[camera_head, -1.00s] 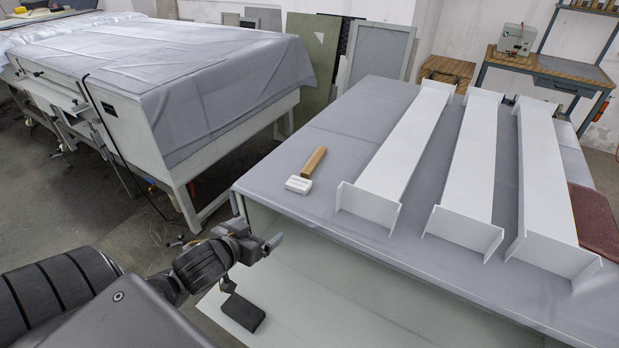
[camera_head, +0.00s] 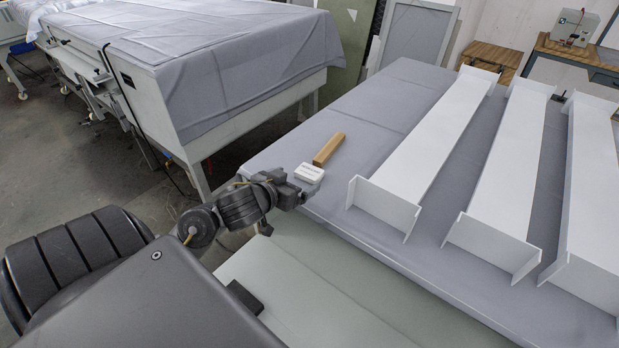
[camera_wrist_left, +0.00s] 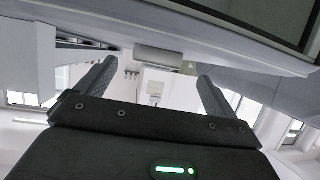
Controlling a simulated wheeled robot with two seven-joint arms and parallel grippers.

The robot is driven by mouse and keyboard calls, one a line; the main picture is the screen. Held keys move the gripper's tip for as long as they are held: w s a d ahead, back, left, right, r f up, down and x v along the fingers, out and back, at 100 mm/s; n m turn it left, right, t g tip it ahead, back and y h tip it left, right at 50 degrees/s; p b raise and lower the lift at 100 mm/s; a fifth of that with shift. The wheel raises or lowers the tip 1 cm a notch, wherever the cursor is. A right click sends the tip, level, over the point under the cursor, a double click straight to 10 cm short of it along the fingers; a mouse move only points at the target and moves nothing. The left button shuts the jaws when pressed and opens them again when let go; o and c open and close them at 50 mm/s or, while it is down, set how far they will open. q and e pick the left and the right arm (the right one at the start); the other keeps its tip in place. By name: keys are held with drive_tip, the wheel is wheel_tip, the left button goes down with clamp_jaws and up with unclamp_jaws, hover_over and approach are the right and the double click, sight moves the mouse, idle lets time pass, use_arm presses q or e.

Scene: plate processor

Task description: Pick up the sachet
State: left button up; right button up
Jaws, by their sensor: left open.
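The likely sachet (camera_head: 309,173) is a small white packet-like thing with faint grey print. It lies on the grey-covered table near its left front edge, against or very close to a brown bar (camera_head: 328,149). I cannot tell whether the two are joined. My left gripper (camera_head: 303,198) is just in front of the white thing in the head view, near the table edge; any gap is hard to judge. In the left wrist view its two fingers (camera_wrist_left: 154,92) are spread with nothing held between them. The white thing is not recognizable there. My right gripper is not in view.
Long white flanged beams (camera_head: 430,140) lie on the right of the grey-covered table (camera_head: 345,215). Bare cover separates them from the white thing. A cloth-draped bench (camera_head: 240,75) stands at the back left across a floor gap. A wooden-topped workbench (camera_head: 580,52) is at the back right.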

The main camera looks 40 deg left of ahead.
sight(306, 174)
use_arm(q)
drive_tip(key=shift+d+r+b+x, duration=0.15)
drive_tip(key=shift+b+x, duration=0.15)
drive_tip(key=shift+x, duration=1)
drive_tip(key=shift+d+r+b+x, duration=0.15)
drive_tip(key=shift+b+x, duration=0.1)
drive_tip(key=shift+x, duration=1.1)
drive_tip(key=shift+w+a, duration=0.1)
drive_tip(key=c, duration=1.1)
